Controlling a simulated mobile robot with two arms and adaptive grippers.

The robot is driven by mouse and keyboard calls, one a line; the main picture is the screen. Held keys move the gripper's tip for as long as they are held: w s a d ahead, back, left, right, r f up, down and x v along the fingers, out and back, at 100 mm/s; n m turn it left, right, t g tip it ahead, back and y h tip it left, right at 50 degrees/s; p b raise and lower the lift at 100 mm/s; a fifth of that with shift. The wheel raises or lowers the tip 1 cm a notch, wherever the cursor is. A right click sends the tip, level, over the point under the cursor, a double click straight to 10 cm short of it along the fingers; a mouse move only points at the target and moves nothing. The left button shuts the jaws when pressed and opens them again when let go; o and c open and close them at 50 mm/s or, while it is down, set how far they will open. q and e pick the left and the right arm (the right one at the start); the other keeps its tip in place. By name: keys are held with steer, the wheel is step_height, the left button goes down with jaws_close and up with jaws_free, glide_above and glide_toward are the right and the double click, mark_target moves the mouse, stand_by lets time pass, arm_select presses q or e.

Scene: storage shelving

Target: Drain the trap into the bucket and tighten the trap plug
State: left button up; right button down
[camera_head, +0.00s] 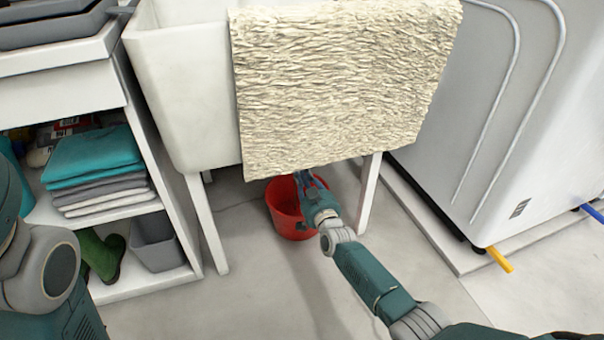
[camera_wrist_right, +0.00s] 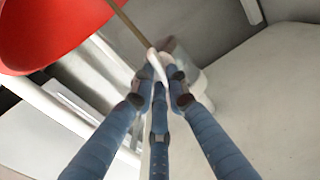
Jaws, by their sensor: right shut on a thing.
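The red bucket (camera_head: 283,207) stands on the floor under the white sink, partly behind my right gripper. It also shows at the upper left of the right wrist view (camera_wrist_right: 45,35). My right gripper (camera_head: 306,182) reaches under the sink, above the bucket. In the right wrist view its blue fingers (camera_wrist_right: 160,78) close around a small white piece (camera_wrist_right: 157,65), which looks like the trap plug. A thin brownish streak (camera_wrist_right: 127,22) runs from there toward the bucket's rim, apparently draining water. The trap is mostly hidden in the head view. My left gripper is out of view.
The white sink (camera_head: 190,95) has a cream towel (camera_head: 340,75) hanging over its front. Sink legs (camera_head: 207,225) flank the bucket. A shelf unit with folded towels (camera_head: 95,165) stands left, a white appliance (camera_head: 510,120) right. The floor in front is clear.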

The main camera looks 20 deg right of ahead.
stand_by(0.3)
steer(key=c, duration=1.7)
jaws_free()
steer(key=shift+s, duration=0.1)
steer(key=s, duration=1.1)
steer(key=shift+s+d, duration=0.15)
steer(key=shift+s, duration=0.25)
